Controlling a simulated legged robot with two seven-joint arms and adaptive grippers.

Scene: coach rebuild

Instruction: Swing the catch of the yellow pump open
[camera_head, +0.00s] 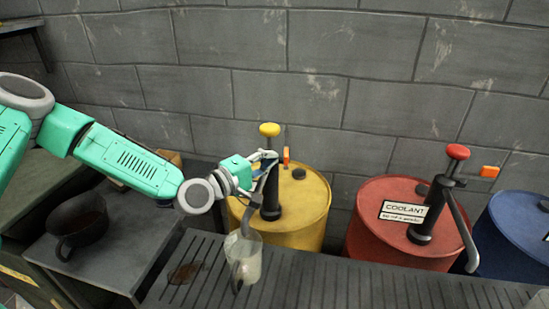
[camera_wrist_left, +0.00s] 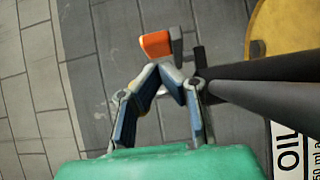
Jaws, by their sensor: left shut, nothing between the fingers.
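The yellow pump has a yellow knob (camera_head: 269,129) on a dark column (camera_head: 271,198) and stands on the yellow drum (camera_head: 306,222). Its orange catch (camera_head: 286,155) sticks up at the right of the column. In the left wrist view the orange catch (camera_wrist_left: 155,44) lies just beyond the fingertips; I cannot tell whether they touch it. My left gripper (camera_head: 271,156) is beside the pump head, below the knob. In the left wrist view its fingertips (camera_wrist_left: 160,70) meet, shut with nothing between them. My right gripper is not in view.
A clear jug (camera_head: 243,262) stands under the pump's spout on the slatted bench (camera_head: 340,285). A red drum (camera_head: 375,225) with a red-knobbed pump and a blue drum (camera_head: 515,235) stand to the right. A dark pan (camera_head: 80,222) is at left. A block wall stands behind.

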